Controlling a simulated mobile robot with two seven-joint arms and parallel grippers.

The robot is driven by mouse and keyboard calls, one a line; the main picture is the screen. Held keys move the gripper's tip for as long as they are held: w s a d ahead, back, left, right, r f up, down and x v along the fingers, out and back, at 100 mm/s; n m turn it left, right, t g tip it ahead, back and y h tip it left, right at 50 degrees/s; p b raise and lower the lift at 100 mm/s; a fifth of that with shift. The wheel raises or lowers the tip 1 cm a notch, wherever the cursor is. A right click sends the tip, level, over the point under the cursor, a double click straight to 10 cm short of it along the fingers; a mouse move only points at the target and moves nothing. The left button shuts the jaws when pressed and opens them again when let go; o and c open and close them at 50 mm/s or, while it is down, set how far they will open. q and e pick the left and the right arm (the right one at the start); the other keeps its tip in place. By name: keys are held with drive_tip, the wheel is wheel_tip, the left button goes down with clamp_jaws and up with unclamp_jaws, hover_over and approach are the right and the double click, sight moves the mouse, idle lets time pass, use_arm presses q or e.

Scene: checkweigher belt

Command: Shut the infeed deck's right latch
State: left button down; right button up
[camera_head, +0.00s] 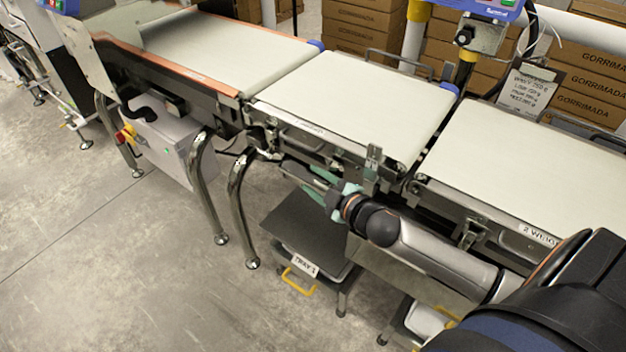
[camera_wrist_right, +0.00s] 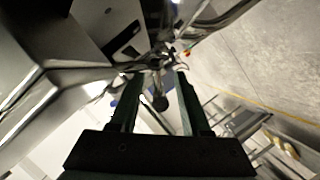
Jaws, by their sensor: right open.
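The infeed deck (camera_head: 345,95) is the middle deck, with a small label on its front side. Its right latch (camera_head: 373,158) shows as a small metal piece standing up at the right end of that side; I cannot tell whether it is shut. The left latch (camera_head: 270,132) is at the other end. My right gripper (camera_head: 308,180) is below the deck's front side, left of and lower than the right latch, pointing left. Its two green fingers (camera_wrist_right: 158,80) are apart in the wrist view, with nothing seen held. My left gripper is out of view.
The weigh deck (camera_head: 545,165) adjoins on the right, an orange-railed belt (camera_head: 205,50) on the left. Bent metal legs (camera_head: 240,200) stand left of the gripper. A tray marked TRAY 1 (camera_head: 300,275) sits below. The floor (camera_head: 130,270) in front is clear.

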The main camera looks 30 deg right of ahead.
drive_tip(key=shift+w+f, duration=0.1)
drive_tip(key=shift+w, duration=0.4)
clamp_jaws()
idle(0.3)
